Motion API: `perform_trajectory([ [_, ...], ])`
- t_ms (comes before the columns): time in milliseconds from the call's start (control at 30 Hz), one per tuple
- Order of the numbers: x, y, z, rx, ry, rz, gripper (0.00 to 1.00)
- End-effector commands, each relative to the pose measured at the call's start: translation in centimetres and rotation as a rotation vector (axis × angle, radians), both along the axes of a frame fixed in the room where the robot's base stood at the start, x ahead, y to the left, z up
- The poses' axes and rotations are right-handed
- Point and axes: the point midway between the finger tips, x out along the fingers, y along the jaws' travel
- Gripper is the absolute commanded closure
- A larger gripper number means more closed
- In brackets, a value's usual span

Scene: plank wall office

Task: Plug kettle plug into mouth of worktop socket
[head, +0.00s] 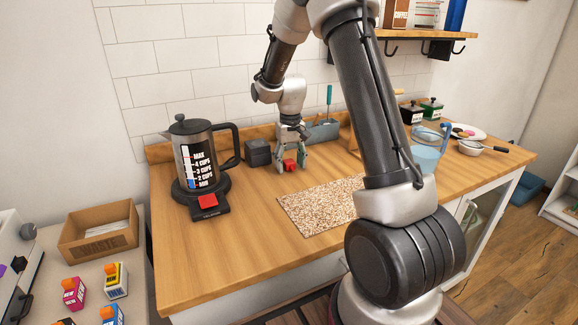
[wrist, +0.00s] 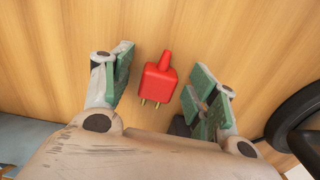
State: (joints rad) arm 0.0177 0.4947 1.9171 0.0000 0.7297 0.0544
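The red kettle plug (head: 290,166) stands out on the wooden worktop. In the wrist view the plug (wrist: 159,80) lies between my gripper's fingers, with its gold pins toward the bottom of the picture. My gripper (head: 291,167) points down over it. The wrist view shows the gripper (wrist: 160,88) open, with a gap between the plug and each green finger pad. A dark grey box (head: 258,152), seemingly the worktop socket, stands left of the gripper near the wall; its mouth cannot be made out. A dark patch beside the right finger in the wrist view may be this box.
The kettle (head: 190,155) stands on a black base left of the box. A speckled mat (head: 310,207) lies in front of the gripper. A blue-grey caddy (head: 322,131) is behind it. Cups and a plate (head: 468,132) are at right. The worktop's front left is clear.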

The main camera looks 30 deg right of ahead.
Motion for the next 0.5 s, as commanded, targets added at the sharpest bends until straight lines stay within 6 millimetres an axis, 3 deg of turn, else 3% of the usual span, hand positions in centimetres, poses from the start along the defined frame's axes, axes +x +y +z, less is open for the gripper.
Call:
perform_trajectory([
  [33, 0.00, 0.00, 0.01, 0.000, 0.000, 0.000, 0.52],
  [233, 0.00, 0.00, 0.02, 0.000, 0.000, 0.000, 0.88],
  [500, 0.01, 0.00, 0.12, 0.000, 0.000, 0.000, 0.90],
])
